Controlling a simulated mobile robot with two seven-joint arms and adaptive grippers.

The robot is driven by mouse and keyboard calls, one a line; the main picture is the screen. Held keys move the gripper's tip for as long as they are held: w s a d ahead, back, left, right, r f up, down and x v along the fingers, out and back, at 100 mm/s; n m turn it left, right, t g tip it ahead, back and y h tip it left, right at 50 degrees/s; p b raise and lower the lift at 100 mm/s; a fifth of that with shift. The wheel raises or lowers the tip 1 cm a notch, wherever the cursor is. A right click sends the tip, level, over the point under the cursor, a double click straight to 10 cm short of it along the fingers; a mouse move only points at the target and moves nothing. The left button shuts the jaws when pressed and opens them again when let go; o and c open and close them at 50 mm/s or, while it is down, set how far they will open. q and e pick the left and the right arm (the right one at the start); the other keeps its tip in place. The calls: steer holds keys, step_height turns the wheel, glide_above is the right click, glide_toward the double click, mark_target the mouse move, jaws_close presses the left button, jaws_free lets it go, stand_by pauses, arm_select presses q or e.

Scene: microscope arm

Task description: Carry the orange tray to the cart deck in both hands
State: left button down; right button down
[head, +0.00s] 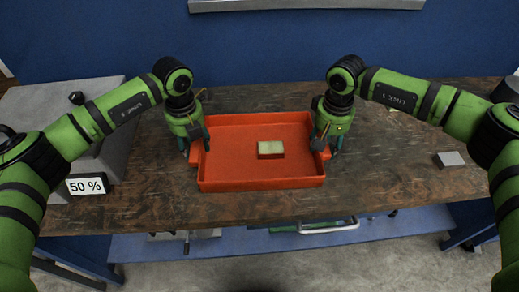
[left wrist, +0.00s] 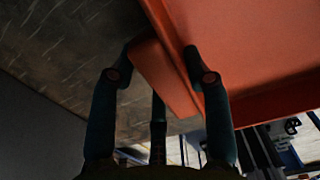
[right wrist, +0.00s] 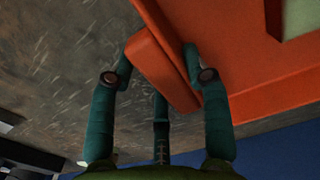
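The orange tray (head: 225,178) is over the wooden workbench, level, with a small pale-green-topped block (head: 270,149) inside it. Whether its underside touches the bench I cannot tell. My left gripper (head: 196,148) is at the tray's left end. In the left wrist view its fingers (left wrist: 160,58) close around the end handle and wall, one outside and one inside. My right gripper (head: 325,146) is at the right end. In the right wrist view its fingers (right wrist: 158,60) hold the other handle and wall the same way. I cannot make out a cart deck for certain.
The brown workbench (head: 400,180) has free room right of the tray. A small grey block (head: 449,159) lies there. A blue lower shelf (head: 390,227) holds several items.

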arm_select(q)
steer(key=shift+w+r, duration=0.1)
steer(key=shift+r, duration=0.05)
arm_select(e)
steer(key=shift+w+r, duration=0.1)
steer(key=shift+r, duration=0.05)
